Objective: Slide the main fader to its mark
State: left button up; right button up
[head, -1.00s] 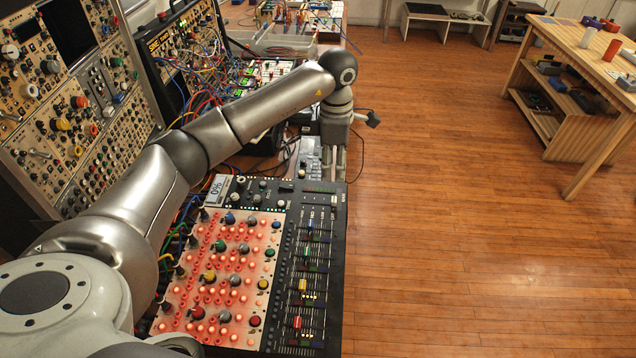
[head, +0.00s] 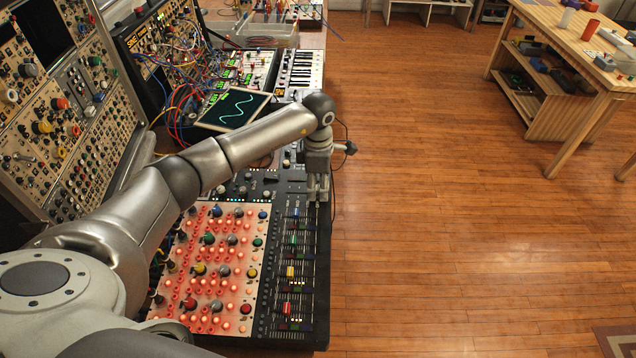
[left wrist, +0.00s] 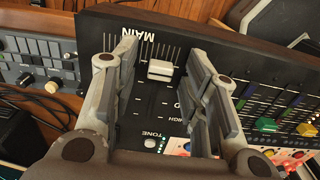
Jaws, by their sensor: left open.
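The main fader has a white cap (left wrist: 160,70) in the left wrist view, on a black mixer panel beside the lettering MAIN (left wrist: 146,44). Pale scale lines run beside its track; I cannot tell which one is its mark. My left gripper (left wrist: 159,45) is open, one finger on each side of the cap, with gaps visible; I cannot tell whether it touches. In the head view my left gripper (head: 318,192) points down over the far right end of the mixer (head: 316,265) and hides the main fader. My right gripper is not in view.
Coloured channel faders, such as a yellow one (head: 290,271) and a red one (head: 287,308), stand nearer along the mixer. Lit knob rows (head: 215,270) lie left of them. A screen with a wave (head: 232,110) and cables lie behind my arm. Open floor is to the right.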

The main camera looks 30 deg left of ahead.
pick_arm(q)
grip_shut()
jog(key=shift+a, duration=0.1)
jog(key=shift+s+a+r, duration=0.1)
jog(key=shift+s+a, duration=0.2)
jog(key=shift+a, duration=0.25)
jog(key=shift+s+a, duration=0.25)
jog(key=shift+a, duration=0.3)
grip_release()
